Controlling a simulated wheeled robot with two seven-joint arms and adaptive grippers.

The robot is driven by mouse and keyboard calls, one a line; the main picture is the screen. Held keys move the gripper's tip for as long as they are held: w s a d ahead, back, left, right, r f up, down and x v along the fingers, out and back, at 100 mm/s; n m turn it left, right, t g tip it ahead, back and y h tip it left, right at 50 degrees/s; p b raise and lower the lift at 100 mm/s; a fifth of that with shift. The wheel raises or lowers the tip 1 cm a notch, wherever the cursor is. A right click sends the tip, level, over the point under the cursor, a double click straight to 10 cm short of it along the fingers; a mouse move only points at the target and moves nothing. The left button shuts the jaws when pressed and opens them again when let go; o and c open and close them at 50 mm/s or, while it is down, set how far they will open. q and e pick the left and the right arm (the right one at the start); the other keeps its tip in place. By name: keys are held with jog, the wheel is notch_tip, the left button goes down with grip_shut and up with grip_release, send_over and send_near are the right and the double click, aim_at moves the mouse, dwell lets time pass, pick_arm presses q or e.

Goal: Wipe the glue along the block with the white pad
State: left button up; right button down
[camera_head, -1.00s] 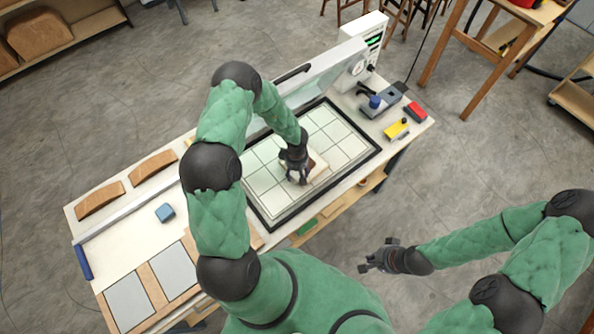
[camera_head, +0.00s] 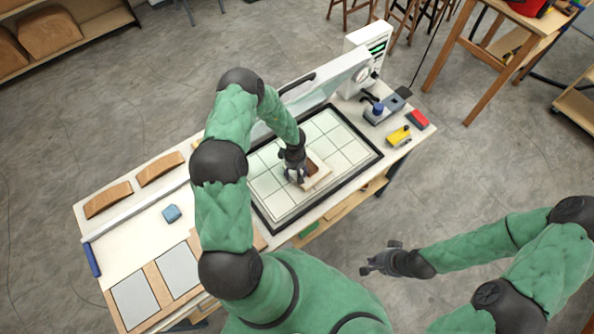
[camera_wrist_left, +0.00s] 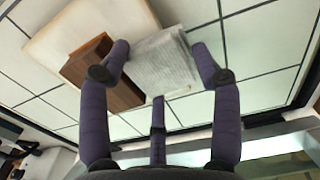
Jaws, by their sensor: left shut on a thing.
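My left gripper (camera_head: 295,174) is low over the gridded mat (camera_head: 342,132). In the left wrist view my left gripper (camera_wrist_left: 158,68) has its fingers around a pale, grey-white pad (camera_wrist_left: 163,62). A brown block (camera_wrist_left: 100,72) lies right beside the pad on a cream board (camera_wrist_left: 75,30); the block also shows in the head view (camera_head: 312,168), just right of the gripper. No glue can be made out. My right gripper (camera_head: 380,258) is open and empty, off the front of the table.
A blue block (camera_head: 171,213), curved brown pieces (camera_head: 108,199) and grey sheets (camera_head: 135,300) lie on the table's left part. A yellow item (camera_head: 398,136), a red item (camera_head: 417,119) and a grey device (camera_head: 384,108) stand at the right. A raised clear lid (camera_head: 325,85) borders the mat's back.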

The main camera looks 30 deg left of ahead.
pick_arm(q)
jog(key=shift+a, duration=0.15)
jog(key=shift+w+a+f+p, duration=0.15)
jog(key=shift+w+a+p, duration=0.05)
jog(key=shift+a+p, duration=0.45)
jog(key=shift+s+d, duration=0.1)
jog(key=shift+d, duration=0.05)
jog(key=shift+s+d, duration=0.2)
jog(key=shift+d, duration=0.3)
jog(key=shift+s+d, duration=0.1)
jog(key=shift+d, duration=0.2)
jog(key=shift+d, duration=0.1)
jog(key=shift+s+d, duration=0.15)
jog(key=shift+d, duration=0.4)
jog(key=shift+s+d, duration=0.25)
jog(key=shift+d, duration=0.5)
